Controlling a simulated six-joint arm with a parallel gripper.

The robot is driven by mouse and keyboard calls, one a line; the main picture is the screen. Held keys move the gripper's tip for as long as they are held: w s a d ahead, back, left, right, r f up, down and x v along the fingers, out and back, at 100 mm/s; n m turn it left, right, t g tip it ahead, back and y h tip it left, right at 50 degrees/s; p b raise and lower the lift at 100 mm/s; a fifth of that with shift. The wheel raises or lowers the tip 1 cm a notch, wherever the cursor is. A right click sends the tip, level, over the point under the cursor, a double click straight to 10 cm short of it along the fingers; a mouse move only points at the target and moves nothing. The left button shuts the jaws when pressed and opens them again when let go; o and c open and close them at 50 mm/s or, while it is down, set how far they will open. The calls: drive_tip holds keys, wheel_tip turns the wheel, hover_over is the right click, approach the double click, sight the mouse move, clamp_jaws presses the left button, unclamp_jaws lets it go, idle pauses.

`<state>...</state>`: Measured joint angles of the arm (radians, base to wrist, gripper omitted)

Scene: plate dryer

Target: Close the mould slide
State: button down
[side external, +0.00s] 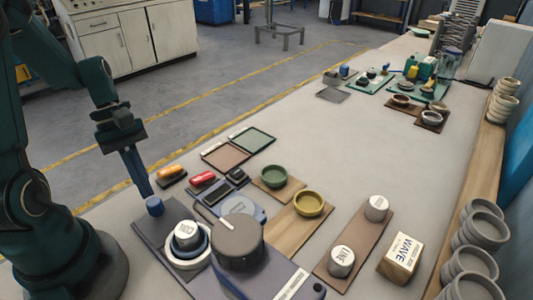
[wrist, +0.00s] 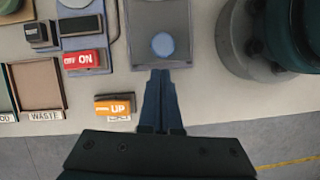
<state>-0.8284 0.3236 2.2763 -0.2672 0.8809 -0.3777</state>
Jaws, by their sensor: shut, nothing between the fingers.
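The mould slide appears to be the dark grey flat plate (wrist: 175,20) with a blue round knob (wrist: 162,44) at its near end. In the side view the knob (side external: 154,206) sits at the plate's left end. My gripper (wrist: 160,75) is shut and empty. Its fingertips are just off the plate's near edge, in line with the knob, in the wrist view. In the side view my gripper (side external: 148,194) points down right behind the knob; I cannot tell if they touch. A white cylinder marked COLD (side external: 187,232) stands in a ringed mould beside a dark round block (side external: 238,246).
An orange UP switch (wrist: 115,106) and a red ON switch (wrist: 83,59) lie left of the fingers. Shallow trays (side external: 252,139), green (side external: 274,176) and yellow (side external: 309,203) bowls, LINE cylinder (side external: 342,260) and WAVE box (side external: 400,258) stand farther along the bench.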

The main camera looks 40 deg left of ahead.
sight(171, 211)
drive_tip(key=shift+d, duration=0.4)
drive_tip(key=d, duration=0.9)
drive_tip(key=shift+d, duration=0.1)
